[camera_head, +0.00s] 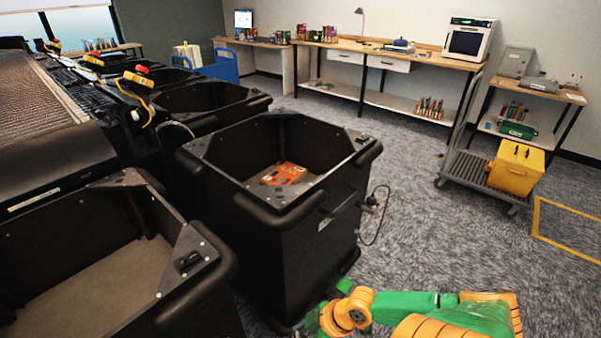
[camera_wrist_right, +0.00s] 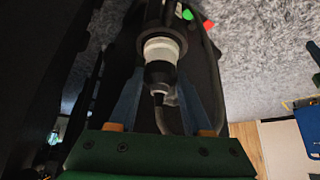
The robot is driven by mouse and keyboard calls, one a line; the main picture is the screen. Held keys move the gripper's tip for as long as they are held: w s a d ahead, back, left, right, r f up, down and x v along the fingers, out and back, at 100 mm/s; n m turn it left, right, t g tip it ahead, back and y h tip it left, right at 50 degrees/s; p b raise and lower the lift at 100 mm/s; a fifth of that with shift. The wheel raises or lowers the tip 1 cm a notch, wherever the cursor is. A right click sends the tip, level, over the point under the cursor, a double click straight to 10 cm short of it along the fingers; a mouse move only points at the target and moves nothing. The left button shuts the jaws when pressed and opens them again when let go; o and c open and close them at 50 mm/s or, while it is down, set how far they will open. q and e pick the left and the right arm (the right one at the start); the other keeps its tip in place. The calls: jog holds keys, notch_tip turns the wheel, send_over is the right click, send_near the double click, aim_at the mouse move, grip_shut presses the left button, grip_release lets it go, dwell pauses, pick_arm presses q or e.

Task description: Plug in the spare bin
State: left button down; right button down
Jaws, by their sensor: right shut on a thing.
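In the wrist view my right gripper (camera_wrist_right: 162,62) is shut on a plug (camera_wrist_right: 160,75), with one blue-grey finger on each side. The plug has a dark body and a white collar, and a grey cable runs from it. What lies beyond its dark end is too dark to tell whether it is seated. In the head view a black bin (camera_head: 282,232) stands in the middle, with an orange packet (camera_head: 285,173) inside. A dark connector (camera_head: 371,200) with a looping cable (camera_head: 378,228) is on its right side. My left gripper is not in view.
Another black bin (camera_head: 205,275) stands at the lower left, and more stand behind along the sorter (camera_head: 35,100). A cart (camera_head: 480,172) carries a yellow box (camera_head: 516,168) at the right. Carpet (camera_head: 425,215) is clear between the middle bin and the cart.

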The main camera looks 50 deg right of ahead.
jog(key=shift+f, duration=0.1)
jog(key=shift+c, duration=1.3)
grip_release()
